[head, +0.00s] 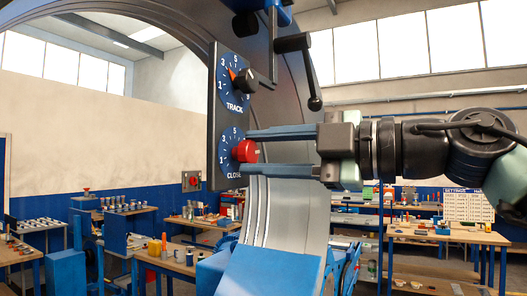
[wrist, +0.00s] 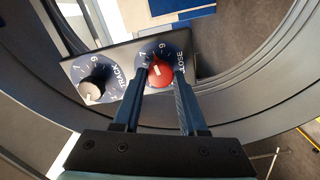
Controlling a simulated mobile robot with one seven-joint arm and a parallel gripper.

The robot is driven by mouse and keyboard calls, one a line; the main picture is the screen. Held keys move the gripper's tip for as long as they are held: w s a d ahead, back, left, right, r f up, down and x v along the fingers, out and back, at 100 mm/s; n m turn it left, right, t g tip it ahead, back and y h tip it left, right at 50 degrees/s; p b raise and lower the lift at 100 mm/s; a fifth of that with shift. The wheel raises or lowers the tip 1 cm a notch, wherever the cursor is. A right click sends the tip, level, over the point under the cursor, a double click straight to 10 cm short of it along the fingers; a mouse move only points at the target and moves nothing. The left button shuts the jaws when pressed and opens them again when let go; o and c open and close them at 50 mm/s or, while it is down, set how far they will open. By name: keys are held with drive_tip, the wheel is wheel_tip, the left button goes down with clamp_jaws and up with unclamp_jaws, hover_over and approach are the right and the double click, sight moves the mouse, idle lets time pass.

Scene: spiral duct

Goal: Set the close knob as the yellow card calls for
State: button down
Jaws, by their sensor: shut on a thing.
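The red close knob (head: 243,151) sits on the lower dial of a dark panel (head: 214,125), above the word CLOSE. My gripper (head: 253,151) reaches in from the right, one finger above the knob and one below, shut on it. In the wrist view the red knob (wrist: 161,73) shows between the fingertips (wrist: 163,80). A white mark on its face points up the picture, towards the dial numbers. The exact number it points at is too small to tell. I cannot make out a yellow card in either view.
The black track knob (head: 246,79) is on the upper dial, close above my gripper. A black lever (head: 303,70) hangs right of the panel. A large curved grey ring surrounds it. Cluttered benches and a white settings chart (head: 468,205) stand behind.

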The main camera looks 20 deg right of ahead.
drive_tip(key=shift+c, duration=2.2)
unclamp_jaws()
drive_tip(key=v, duration=1.3)
drive_tip(key=shift+p, duration=0.4)
